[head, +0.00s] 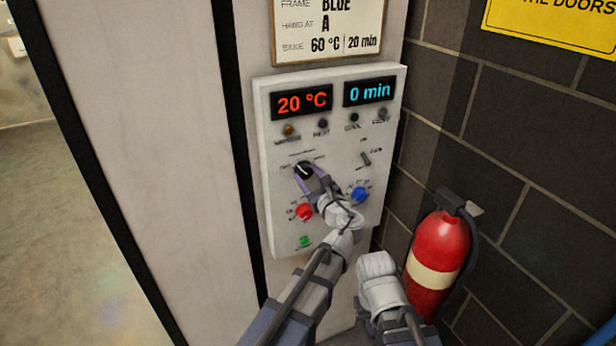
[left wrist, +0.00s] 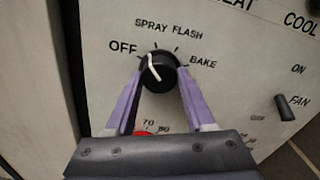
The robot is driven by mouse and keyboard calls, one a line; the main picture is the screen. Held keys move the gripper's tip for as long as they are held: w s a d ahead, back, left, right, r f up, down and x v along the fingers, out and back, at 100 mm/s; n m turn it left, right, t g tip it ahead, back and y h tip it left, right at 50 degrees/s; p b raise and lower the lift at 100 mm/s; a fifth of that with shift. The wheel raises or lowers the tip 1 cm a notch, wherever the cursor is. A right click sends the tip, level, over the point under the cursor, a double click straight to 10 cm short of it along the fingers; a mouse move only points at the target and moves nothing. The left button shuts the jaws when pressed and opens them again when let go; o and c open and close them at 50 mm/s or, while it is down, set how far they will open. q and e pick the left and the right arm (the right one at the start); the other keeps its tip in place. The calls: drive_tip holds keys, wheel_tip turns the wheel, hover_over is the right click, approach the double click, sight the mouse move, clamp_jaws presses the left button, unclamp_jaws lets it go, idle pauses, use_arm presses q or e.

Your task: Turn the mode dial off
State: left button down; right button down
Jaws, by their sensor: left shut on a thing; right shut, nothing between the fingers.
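The mode dial (head: 304,170) is a round black knob with a white pointer on the pale control panel (head: 278,225). In the left wrist view the dial (left wrist: 160,76) has OFF, SPRAY, FLASH and BAKE around its top. Its pointer leans up and slightly left, toward the OFF and SPRAY side; the exact mark is hard to tell. My left gripper (left wrist: 159,88) is shut on the dial, one purple finger on each side. In the head view my left gripper (head: 312,180) reaches it from below. My right gripper (head: 378,268) is shut and empty, low and right of the panel.
A red knob (head: 304,212), a blue knob (head: 359,194), a green button (head: 305,241) and a fan switch (head: 366,158) sit near the dial. Displays above read 20 °C (head: 302,101) and 0 min (head: 369,91). A fire extinguisher (head: 440,245) stands at the right by the brick wall.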

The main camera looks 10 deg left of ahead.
use_arm(q)
drive_tip(key=n, duration=0.5)
drive_tip(key=shift+n, duration=0.3)
idle(0.4)
drive_tip(key=shift+c, duration=1.3)
unclamp_jaws()
drive_tip(key=shift+s, duration=0.1)
